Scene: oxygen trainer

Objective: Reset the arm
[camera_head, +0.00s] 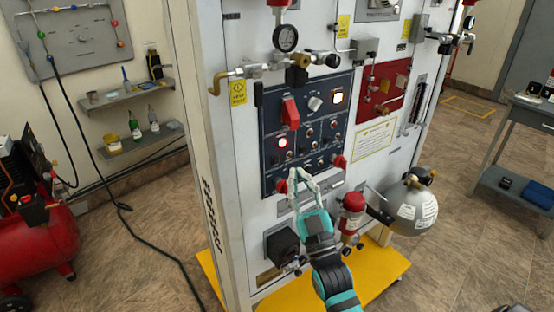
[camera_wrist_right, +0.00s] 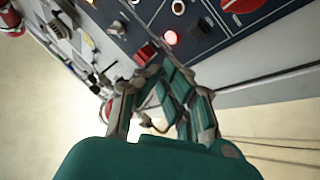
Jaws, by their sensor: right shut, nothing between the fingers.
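My right gripper (camera_head: 298,176) is in front of the lower edge of the dark control panel (camera_head: 270,122) on the white trainer cabinet (camera_head: 236,40). It is shut and empty. In the right wrist view my right gripper (camera_wrist_right: 160,80) has its fingers near a red knob (camera_wrist_right: 146,54) on the panel; whether they touch cannot be told. The panel carries a large red switch (camera_head: 290,114), a lit red lamp (camera_head: 282,142) and a lit pale lamp (camera_head: 338,97). The red lamp also shows in the right wrist view (camera_wrist_right: 171,37). My left gripper is not in view.
A black box (camera_head: 283,246) is low on the cabinet. A yellow base (camera_head: 372,276) juts out below. A red compressor (camera_head: 40,245) stands left, and a workbench (camera_head: 530,112) right.

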